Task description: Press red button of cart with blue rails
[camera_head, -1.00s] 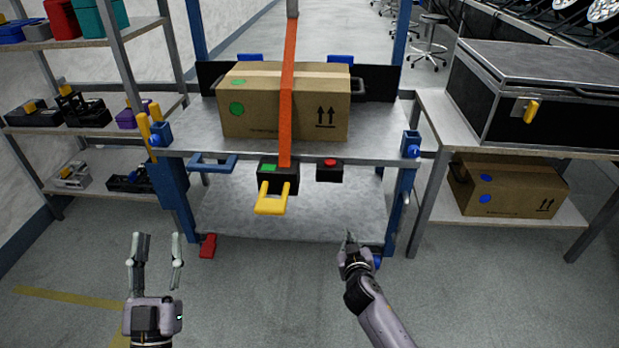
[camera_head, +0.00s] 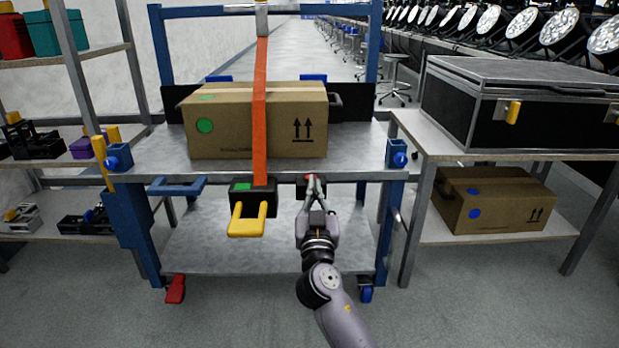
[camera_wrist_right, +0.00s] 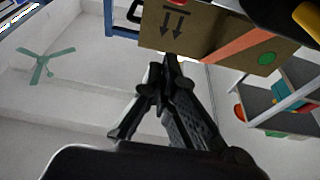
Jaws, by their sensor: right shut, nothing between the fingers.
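The cart with blue rails (camera_head: 128,220) stands in front of me in the head view. Its red button (camera_head: 310,180) sits on a small black box under the front edge of the top shelf, mostly hidden behind my right fingertips. My right gripper (camera_head: 312,184) is shut and empty, its tips at the button; I cannot tell whether they touch it. My left gripper is not in view.
A cardboard box (camera_head: 240,135) under an orange strap (camera_head: 260,110) rests on the cart. A black box with a green patch and yellow handle (camera_head: 250,215) hangs left of my right gripper. A bench with a black case (camera_head: 540,90) stands right, shelving (camera_head: 85,90) left.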

